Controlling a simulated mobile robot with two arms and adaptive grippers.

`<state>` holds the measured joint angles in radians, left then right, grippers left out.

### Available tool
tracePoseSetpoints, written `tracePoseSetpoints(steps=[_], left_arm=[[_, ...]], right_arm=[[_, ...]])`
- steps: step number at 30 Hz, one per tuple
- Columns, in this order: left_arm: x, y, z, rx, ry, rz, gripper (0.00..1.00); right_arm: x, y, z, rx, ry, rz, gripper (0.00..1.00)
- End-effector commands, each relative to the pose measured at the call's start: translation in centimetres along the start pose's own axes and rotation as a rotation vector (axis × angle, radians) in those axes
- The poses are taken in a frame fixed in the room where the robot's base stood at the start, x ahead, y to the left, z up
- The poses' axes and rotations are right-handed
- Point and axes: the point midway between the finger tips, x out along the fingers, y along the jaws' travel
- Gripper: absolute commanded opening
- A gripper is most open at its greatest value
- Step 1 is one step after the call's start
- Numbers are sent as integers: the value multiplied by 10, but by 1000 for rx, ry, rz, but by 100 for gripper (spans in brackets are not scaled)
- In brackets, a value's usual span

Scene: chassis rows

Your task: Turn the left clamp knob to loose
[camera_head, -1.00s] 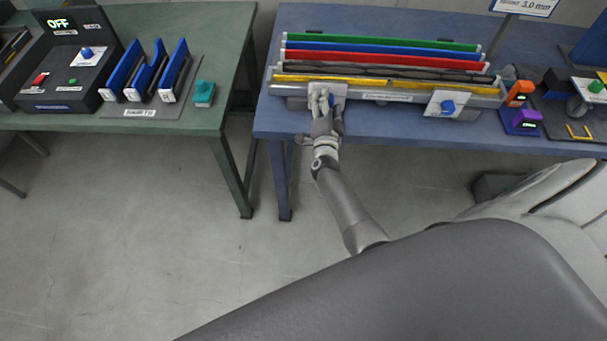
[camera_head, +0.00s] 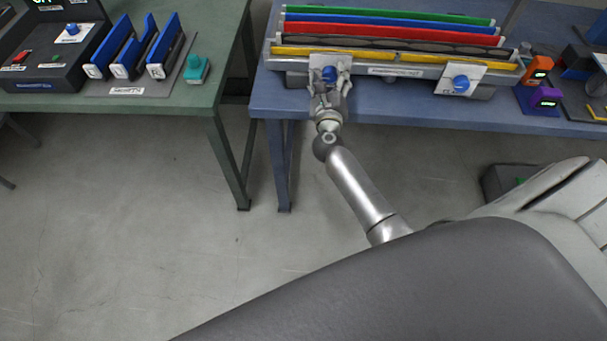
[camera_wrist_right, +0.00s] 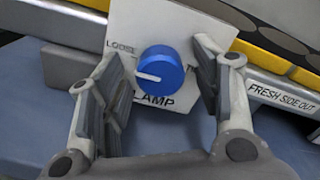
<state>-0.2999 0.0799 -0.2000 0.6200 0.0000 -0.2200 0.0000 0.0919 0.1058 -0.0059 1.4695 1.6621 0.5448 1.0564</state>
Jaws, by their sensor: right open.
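The left clamp knob (camera_head: 330,74) is blue and round, on a white plate (camera_wrist_right: 208,30) at the left front of the rack. My right gripper (camera_head: 329,88) is open, with one finger on each side of the knob and visible gaps between. Its fingers also show in the right wrist view (camera_wrist_right: 162,90). My left gripper is not in view.
The rack (camera_head: 395,70) holds green, blue, red and yellow strips on the blue table. A second blue knob (camera_head: 461,84) sits at its right. Orange (camera_head: 537,70) and purple (camera_head: 546,97) devices stand beyond it. A green table (camera_head: 190,100) stands at left.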

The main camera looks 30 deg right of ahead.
Motion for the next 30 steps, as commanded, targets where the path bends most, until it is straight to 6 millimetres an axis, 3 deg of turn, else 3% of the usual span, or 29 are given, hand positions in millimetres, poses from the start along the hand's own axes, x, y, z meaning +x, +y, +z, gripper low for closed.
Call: tracePoseSetpoints(steps=[1, 17, 19, 30], left_arm=[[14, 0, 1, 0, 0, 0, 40], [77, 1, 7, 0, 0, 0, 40], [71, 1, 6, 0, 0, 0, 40], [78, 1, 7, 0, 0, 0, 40]], right_arm=[[0, 3, -6, 74, -3, 0, 58], [-2, 3, -4, 775, -2, 3, 58], [-20, 2, -1, 766, 4, 4, 58], [-94, 2, -2, 760, 3, 2, 58]])
